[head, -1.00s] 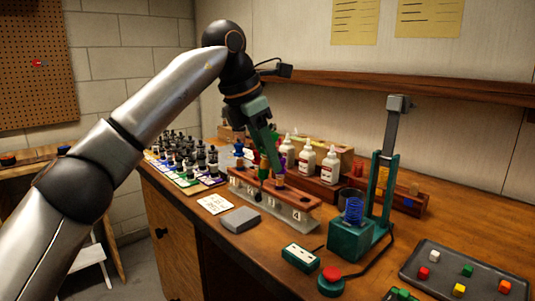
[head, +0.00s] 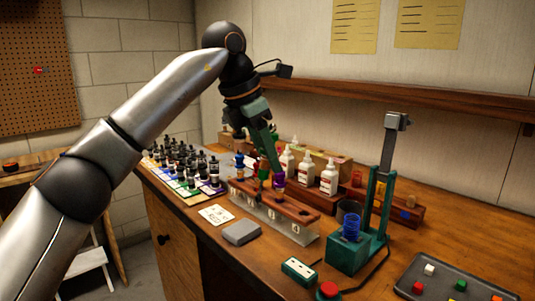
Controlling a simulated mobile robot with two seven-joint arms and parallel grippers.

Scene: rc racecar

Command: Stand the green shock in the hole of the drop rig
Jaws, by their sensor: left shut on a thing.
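My left gripper (head: 272,168) reaches down over the wooden shock rack (head: 311,216) in the middle of the bench. It is shut on the green shock (head: 263,176), which is small and partly hidden by the fingers; I cannot tell whether it is clear of its slot. A purple shock (head: 278,176) stands close beside the fingers, and a blue one (head: 239,163) is to the left. The drop rig (head: 347,258) stands to the right, with a teal base, a blue coil and a tall post. Its hole cannot be made out. My right gripper is not in view.
White bottles (head: 328,175) stand behind the rack. Many small dark bottles (head: 190,165) fill the left end. A tray of coloured cubes (head: 455,283) is at right.

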